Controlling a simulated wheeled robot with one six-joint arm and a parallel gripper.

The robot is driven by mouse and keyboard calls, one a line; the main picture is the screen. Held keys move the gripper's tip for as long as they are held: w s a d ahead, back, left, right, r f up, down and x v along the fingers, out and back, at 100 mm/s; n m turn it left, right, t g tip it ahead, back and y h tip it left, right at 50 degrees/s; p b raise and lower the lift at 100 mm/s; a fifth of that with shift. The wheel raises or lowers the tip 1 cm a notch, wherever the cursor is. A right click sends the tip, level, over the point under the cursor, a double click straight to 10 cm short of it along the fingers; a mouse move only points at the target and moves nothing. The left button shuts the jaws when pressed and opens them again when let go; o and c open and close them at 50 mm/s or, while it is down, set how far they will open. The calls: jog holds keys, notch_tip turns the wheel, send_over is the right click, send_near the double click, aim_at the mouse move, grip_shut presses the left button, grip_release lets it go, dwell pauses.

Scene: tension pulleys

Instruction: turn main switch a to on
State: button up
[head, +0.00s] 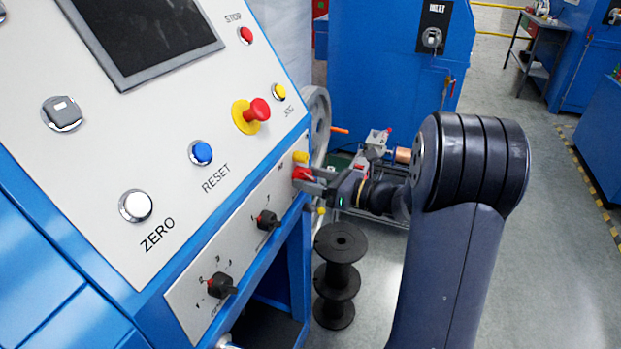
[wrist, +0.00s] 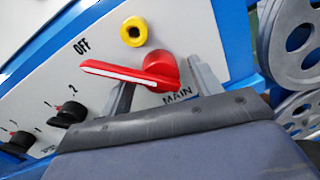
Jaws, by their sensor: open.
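The main switch (wrist: 150,72) is a red rotary knob with a long handle and a white line along it, on the sloped panel. In the wrist view its handle points left, its tip just below the OFF label. In the head view the switch (head: 301,173) is a small red patch, partly hidden by my gripper. My gripper (head: 311,181) is open at the switch. In the wrist view my gripper's fingers (wrist: 164,85) stand apart, one below the handle and one right of the round knob. I cannot tell whether either touches. The ON label is not visible.
A yellow part (wrist: 134,31) sits above the switch. Black selector knobs (head: 268,220) are to its left on the panel. A red emergency button (head: 258,109) is above. A grey pulley wheel (head: 318,115) and black spools (head: 340,243) stand beside the cabinet.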

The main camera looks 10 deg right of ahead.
jog(key=shift+w+a, duration=0.15)
jog(key=shift+a, duration=0.05)
jog(key=shift+c, duration=0.6)
grip_shut()
